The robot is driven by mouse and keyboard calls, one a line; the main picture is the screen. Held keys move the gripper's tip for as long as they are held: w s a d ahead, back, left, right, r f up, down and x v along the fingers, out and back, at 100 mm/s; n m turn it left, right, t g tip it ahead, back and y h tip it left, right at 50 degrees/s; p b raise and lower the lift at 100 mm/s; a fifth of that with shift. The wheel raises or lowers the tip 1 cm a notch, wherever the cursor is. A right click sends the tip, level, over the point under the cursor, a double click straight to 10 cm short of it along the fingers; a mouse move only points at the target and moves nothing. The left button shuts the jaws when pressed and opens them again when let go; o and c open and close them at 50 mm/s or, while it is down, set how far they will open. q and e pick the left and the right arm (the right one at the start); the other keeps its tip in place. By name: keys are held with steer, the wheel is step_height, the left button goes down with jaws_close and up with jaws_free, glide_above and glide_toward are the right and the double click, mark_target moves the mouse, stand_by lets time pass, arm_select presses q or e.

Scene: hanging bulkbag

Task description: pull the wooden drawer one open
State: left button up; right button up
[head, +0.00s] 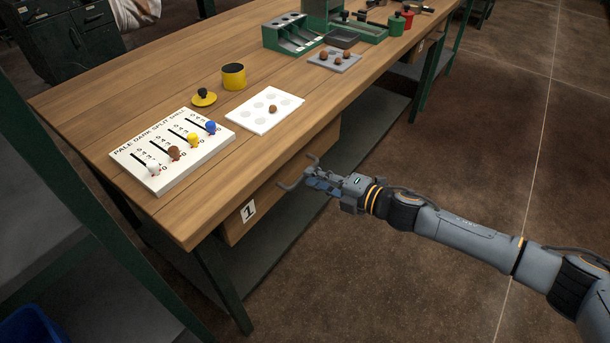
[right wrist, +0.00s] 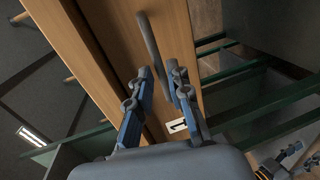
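Drawer one (head: 237,222) is a wooden drawer under the workbench, with a white "1" label (head: 248,211) on its front. It looks shut. Its grey bar handle (head: 289,185) stands out from the front; it also shows in the right wrist view (right wrist: 150,45). My right gripper (head: 312,178) is at the handle. In the right wrist view its blue fingers (right wrist: 162,78) are apart, with the near end of the bar between or just beyond the tips; contact is unclear. What looks like my left gripper (right wrist: 292,153) shows small in that view's corner, its fingers unclear.
The wooden bench top (head: 200,85) carries a white slider board (head: 172,150), a yellow pot (head: 233,76), a white tray (head: 265,110) and a green rack (head: 290,35). A grey shelf (head: 275,240) runs below the drawer. The floor (head: 420,180) in front is clear.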

steer(key=shift+x, duration=1.8)
arm_select(q)
steer(key=shift+w+r, duration=0.4)
steer(key=shift+r, duration=0.45)
arm_select(e)
jaws_close()
